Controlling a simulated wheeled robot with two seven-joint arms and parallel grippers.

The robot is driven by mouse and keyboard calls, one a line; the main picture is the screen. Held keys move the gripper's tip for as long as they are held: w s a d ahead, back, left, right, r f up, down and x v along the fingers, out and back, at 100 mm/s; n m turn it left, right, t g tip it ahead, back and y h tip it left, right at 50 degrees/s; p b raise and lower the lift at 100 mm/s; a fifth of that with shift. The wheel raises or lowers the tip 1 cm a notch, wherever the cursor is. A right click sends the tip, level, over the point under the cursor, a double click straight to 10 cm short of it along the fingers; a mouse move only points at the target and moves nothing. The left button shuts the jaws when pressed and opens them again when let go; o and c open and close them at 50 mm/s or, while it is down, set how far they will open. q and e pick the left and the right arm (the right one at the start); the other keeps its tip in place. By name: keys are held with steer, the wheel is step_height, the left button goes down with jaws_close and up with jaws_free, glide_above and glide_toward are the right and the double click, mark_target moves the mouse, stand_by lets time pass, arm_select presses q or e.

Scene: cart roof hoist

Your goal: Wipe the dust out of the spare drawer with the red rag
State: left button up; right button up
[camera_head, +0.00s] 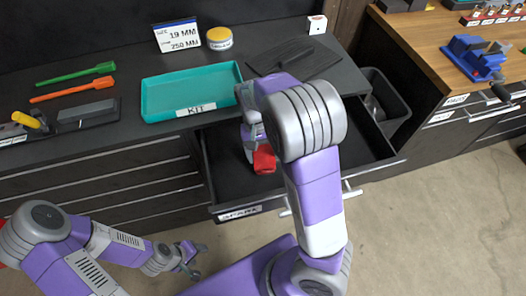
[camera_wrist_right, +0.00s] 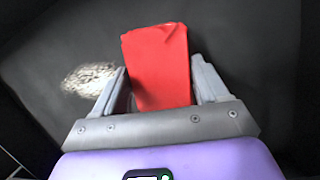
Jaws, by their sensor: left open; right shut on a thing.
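The spare drawer (camera_head: 357,150) is pulled out under the bench, with a "SPARE" label on its front. My right gripper (camera_head: 258,150) reaches down into it and is shut on the red rag (camera_head: 264,159). In the right wrist view, the red rag (camera_wrist_right: 158,65) stands out between the two fingers of my right gripper (camera_wrist_right: 158,88), over the dark drawer floor. A pale patch of dust (camera_wrist_right: 90,79) lies left of the rag. My left gripper (camera_head: 190,260) is open and empty, low in front of the cabinet. My right arm hides part of the drawer.
A teal KIT tray (camera_head: 152,100) sits on the bench above the drawer. A dark bin (camera_head: 393,100) stands right of the drawer. A blue vise (camera_head: 470,55) is on the wooden bench.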

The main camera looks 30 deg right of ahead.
mark_target(271, 151)
steer(key=shift+f+b, duration=0.55)
steer(key=shift+f, duration=0.45)
